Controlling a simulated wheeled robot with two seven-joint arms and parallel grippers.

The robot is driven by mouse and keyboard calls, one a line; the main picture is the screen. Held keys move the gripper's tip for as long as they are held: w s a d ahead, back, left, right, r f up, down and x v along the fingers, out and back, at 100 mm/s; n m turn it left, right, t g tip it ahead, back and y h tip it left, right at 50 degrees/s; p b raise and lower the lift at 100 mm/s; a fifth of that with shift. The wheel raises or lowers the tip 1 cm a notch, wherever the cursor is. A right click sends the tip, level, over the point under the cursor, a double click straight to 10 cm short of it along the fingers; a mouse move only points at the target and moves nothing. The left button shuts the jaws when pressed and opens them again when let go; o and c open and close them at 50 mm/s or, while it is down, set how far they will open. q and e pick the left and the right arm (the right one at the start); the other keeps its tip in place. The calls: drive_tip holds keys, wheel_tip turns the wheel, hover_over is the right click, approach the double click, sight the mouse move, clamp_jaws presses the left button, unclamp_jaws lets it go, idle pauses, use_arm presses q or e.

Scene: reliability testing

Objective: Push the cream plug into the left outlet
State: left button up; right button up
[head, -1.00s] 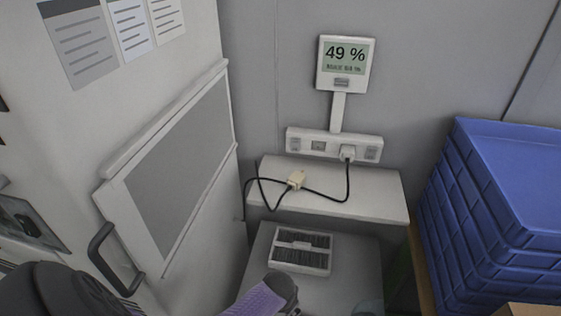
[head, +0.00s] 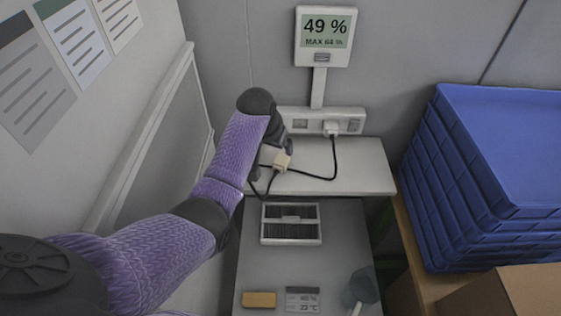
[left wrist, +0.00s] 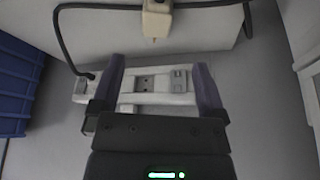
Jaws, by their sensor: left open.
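The cream plug (head: 283,161) lies on the white shelf (head: 355,180) below the outlet strip, with a black cable running from it. It also shows at the top of the left wrist view (left wrist: 157,20). In the head view my wrist partly hides the strip's left end.
A display (head: 323,35) reading 49 % and MAX 64 % stands above the strip. Stacked blue crates (head: 500,160) stand at the right. A brush tray (head: 291,239), a tan block (head: 259,300) and a cup (head: 361,288) are on the lower surface. A panelled wall is at the left.

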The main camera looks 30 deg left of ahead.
sight(281, 159)
use_arm(q)
drive_tip(key=b+x, duration=0.1)
drive_tip(key=x, duration=0.2)
drive_tip(key=shift+s+d+f, duration=0.1)
drive_tip(key=shift+f, duration=0.05)
drive_tip(key=shift+w+f, duration=0.2)
drive_tip(key=shift+f, duration=0.1)
drive_tip(key=b+x, duration=0.3)
drive_tip(key=x, duration=0.1)
drive_tip(key=shift+d+f+b, duration=0.15)
drive_tip(key=shift+f+b, duration=0.2)
drive_tip(key=shift+w+f, duration=0.2)
drive_tip(key=shift+f, duration=0.1)
drive_tip(key=shift+r, duration=0.1)
